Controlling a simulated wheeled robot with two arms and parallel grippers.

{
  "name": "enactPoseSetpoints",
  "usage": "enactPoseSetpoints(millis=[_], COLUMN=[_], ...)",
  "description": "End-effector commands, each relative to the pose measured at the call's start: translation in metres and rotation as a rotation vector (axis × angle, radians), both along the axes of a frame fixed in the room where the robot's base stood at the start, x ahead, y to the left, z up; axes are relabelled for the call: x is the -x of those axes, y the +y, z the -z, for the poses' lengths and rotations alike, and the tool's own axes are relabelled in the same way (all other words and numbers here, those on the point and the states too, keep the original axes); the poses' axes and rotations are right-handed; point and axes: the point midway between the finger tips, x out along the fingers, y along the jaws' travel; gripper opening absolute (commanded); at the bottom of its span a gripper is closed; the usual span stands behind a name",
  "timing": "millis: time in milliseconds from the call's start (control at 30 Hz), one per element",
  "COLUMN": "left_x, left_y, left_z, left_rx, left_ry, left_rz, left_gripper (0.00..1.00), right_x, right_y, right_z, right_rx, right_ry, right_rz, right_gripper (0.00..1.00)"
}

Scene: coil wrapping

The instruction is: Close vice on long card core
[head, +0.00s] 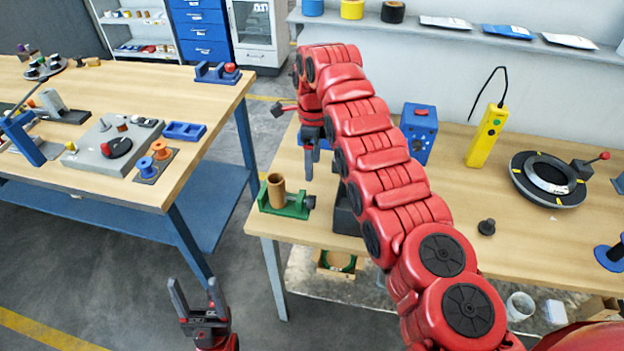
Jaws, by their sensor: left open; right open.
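A green vice (298,211) sits at the left end of the right-hand table, near its front edge. A brown card core (276,192) stands upright at the vice's left part; I cannot tell whether the jaws touch it. A dark knob (311,202) is at the vice's right end. My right gripper (317,160) points down, above and behind the knob end, open and apart from the vice; my red arm hides part of the table beside it. My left gripper (197,292) is open and empty, low over the floor in front of the gap between the tables.
A blue box (418,132), a yellow pendant control (486,137), a dark ring fixture (546,180) and a small black knob (486,227) are on the right-hand table. The left-hand table (105,187) holds spools and fixtures. Floor shows between the tables.

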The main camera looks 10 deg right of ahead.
Motion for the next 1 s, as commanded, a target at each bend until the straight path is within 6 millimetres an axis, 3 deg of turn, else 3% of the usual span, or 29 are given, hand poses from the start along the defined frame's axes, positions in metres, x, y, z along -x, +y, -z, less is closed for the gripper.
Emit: enactPoseSetpoints(millis=[167,200,300,500,867,1000], left_x=[0.0,0.0,0.0,0.0,0.0,0.0], left_y=[0.0,0.0,0.0,0.0,0.0,0.0], left_z=[0.008,-0.007,-0.024,-0.035,-0.035,-0.044], left_rx=[0.0,0.0,0.0,0.0,0.0,0.0], left_ry=[0.0,0.001,0.0,0.0,0.0,0.0], left_rz=[0.0,0.0,0.0,0.0,0.0,0.0], left_gripper=[0.62,0.62,0.62,0.62,0.62,0.62], right_x=[0.0,0.0,-0.002,-0.002,-0.003,-0.003], right_y=[0.002,0.002,0.002,0.0,0.0,0.0], right_z=[-0.018,-0.031,-0.042,-0.048,-0.047,-0.056], right_rx=[-0.005,-0.007,-0.007,-0.005,-0.004,-0.004], right_ry=[-0.001,0.001,-0.001,-0.001,0.0,0.0], right_rz=[-0.002,-0.002,-0.001,-0.001,0.0,0.0], right_gripper=[0.77,0.77,0.77,0.77,0.76,0.76])
